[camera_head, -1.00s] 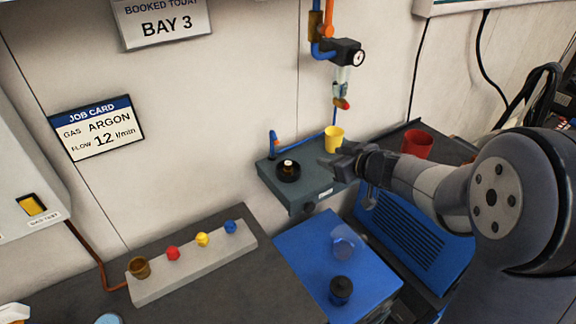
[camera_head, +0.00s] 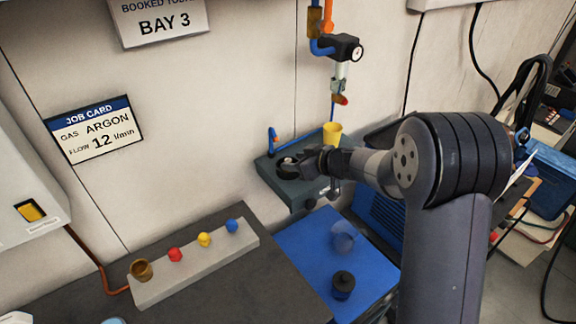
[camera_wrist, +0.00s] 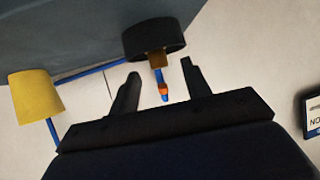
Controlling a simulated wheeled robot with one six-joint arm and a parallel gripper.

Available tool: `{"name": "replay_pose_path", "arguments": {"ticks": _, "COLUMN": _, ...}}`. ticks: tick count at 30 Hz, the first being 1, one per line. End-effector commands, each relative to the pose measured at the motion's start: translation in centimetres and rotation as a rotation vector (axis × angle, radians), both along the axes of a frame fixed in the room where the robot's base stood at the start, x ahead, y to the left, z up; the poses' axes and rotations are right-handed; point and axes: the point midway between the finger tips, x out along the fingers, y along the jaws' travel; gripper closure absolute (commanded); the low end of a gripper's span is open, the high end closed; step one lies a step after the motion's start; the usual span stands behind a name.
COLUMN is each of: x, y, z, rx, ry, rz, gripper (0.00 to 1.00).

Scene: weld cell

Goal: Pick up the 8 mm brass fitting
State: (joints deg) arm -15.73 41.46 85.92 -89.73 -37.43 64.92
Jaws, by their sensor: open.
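A small brass fitting (camera_wrist: 157,59) shows in the wrist view, standing out of a round black dish (camera_wrist: 155,38). The dish sits on a dark grey block (camera_head: 290,191) against the wall in the head view. My gripper (camera_wrist: 160,82) is open and empty, its two dark fingers pointing at the dish with the fitting lined up between them. The fitting appears just beyond the fingertips, and I see no contact. In the head view my gripper (camera_head: 293,161) is at the dish and hides the fitting and part of the dish.
A yellow cup (camera_head: 332,133) stands close behind my gripper, also in the wrist view (camera_wrist: 36,97). A blue hose with an orange part (camera_head: 274,141) rises behind the dish. A blue mat (camera_head: 310,251) holds a black jar (camera_head: 343,284). A rack (camera_head: 197,262) with coloured knobs is at left.

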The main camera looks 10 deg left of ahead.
Motion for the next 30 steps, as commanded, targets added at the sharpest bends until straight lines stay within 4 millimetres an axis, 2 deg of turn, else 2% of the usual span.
{"name": "replay_pose_path", "arguments": {"ticks": 6, "x": 1.0, "y": 1.7, "z": -1.0, "rx": 0.000, "ry": 0.000, "rz": 0.001, "gripper": 0.54}}
{"name": "replay_pose_path", "arguments": {"ticks": 14, "x": 1.1, "y": 1.8, "z": -1.1, "rx": 0.000, "ry": 0.000, "rz": 0.000, "gripper": 0.55}}
{"name": "replay_pose_path", "arguments": {"ticks": 30, "x": 1.1, "y": 1.7, "z": -1.1, "rx": 0.000, "ry": 0.000, "rz": -0.001, "gripper": 0.99}}
